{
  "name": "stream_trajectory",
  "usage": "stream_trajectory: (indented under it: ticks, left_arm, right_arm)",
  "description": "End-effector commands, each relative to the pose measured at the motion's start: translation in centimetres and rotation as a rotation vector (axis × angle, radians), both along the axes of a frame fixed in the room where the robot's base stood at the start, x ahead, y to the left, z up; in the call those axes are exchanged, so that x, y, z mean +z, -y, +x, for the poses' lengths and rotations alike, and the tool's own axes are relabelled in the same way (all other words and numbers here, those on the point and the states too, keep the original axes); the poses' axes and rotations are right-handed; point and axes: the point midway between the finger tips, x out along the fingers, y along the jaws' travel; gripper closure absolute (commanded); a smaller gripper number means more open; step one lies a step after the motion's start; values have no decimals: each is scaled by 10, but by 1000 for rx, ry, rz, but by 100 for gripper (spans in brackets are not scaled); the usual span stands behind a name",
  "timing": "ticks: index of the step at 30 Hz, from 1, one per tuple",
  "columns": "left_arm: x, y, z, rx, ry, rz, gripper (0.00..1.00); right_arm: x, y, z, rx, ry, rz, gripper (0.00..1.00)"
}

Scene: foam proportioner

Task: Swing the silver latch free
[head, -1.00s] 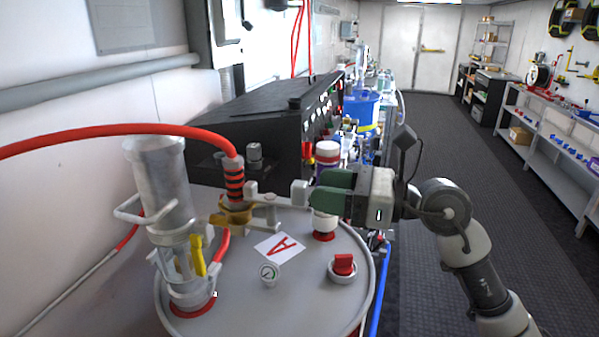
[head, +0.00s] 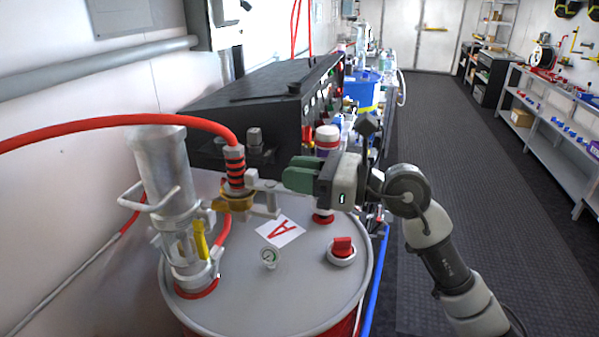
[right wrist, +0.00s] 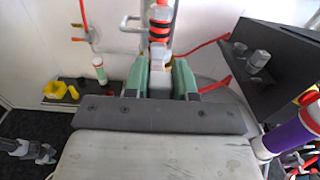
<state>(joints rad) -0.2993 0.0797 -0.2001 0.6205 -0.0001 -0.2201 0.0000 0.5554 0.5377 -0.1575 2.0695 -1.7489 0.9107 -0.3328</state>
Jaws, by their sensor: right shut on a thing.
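The silver latch (head: 264,186) is a pale metal lever at the brass-coloured collar (head: 236,201), where the red hose joins the grey pump column. It points right, over the drum lid. My right gripper (head: 291,180) has green fingers and comes in from the right. It is shut on the latch's outer end, which its fingers hide in the head view. In the right wrist view, the latch's block (right wrist: 160,82) sits between the two green fingers, in line with the red-and-black hose fitting (right wrist: 159,28). My left gripper is not seen in the head view.
A black control box (head: 255,100) stands behind. The red hose (head: 90,127) arches left. The floor on the right is open.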

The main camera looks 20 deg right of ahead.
Motion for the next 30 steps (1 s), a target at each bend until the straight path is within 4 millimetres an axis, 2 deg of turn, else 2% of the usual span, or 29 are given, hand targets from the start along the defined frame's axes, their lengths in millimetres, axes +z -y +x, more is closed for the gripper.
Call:
stream_trajectory:
  ticks: [8,14,21,30]
  left_arm:
    - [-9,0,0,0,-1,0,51]
    - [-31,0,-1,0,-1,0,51]
    - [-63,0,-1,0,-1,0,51]
    - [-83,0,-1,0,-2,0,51]
  right_arm:
    - [-2,1,2,29,1,-1,98]
    - [-5,4,6,124,2,0,98]
    - [-5,8,16,325,4,2,98]
    - [0,8,30,614,3,3,98]
